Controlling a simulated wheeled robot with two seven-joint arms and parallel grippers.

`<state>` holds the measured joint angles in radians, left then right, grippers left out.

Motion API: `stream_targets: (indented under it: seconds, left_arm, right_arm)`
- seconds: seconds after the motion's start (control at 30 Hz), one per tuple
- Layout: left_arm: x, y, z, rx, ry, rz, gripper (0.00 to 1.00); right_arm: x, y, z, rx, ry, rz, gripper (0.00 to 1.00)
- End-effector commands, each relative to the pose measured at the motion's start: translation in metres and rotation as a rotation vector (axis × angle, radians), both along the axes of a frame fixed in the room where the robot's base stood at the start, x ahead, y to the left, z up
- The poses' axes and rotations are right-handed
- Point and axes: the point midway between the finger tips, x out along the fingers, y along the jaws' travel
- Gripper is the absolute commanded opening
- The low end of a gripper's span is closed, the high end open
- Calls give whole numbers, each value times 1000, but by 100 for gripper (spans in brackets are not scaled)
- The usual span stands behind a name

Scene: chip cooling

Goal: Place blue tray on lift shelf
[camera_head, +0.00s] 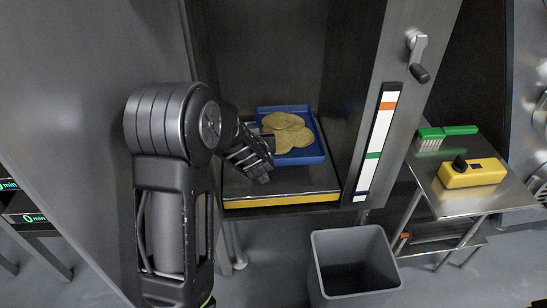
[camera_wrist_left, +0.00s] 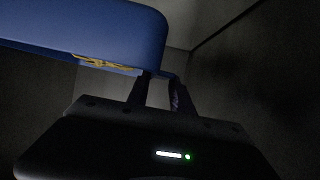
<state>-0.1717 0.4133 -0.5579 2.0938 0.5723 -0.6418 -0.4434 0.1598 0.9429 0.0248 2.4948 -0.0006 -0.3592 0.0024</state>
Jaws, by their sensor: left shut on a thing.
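The blue tray (camera_head: 318,150) holds several round tan chips (camera_head: 290,132) and is inside the tall cabinet. It is over the lift shelf (camera_head: 285,184), a dark metal plate with a yellow front edge; I cannot tell whether it rests on it. My left gripper (camera_head: 262,137) is at the tray's left side, its fingers mostly hidden. In the left wrist view the tray (camera_wrist_left: 90,25) fills the upper left, and my left gripper (camera_wrist_left: 160,88) is shut on its edge. My right gripper is not in view.
A grey bin (camera_head: 352,240) stands below the cabinet opening. A hand crank (camera_head: 416,55) and a striped level strip (camera_head: 378,140) are on the cabinet's right face. A side table (camera_head: 430,185) at right holds a green brush (camera_head: 447,132) and a yellow device (camera_head: 470,175).

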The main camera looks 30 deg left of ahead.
Motion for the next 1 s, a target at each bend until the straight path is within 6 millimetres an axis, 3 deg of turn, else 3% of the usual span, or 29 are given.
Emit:
stream_targets:
  seconds: [0.33,0.77,1.0]
  left_arm:
    - [0,0,-55,2,-1,1,0]
    - [1,0,-62,1,-3,2,0]
    - [0,1,-94,2,-1,1,0]
  right_arm:
    - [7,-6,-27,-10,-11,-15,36]
    - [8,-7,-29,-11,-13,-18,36]
    - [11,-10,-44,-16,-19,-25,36]
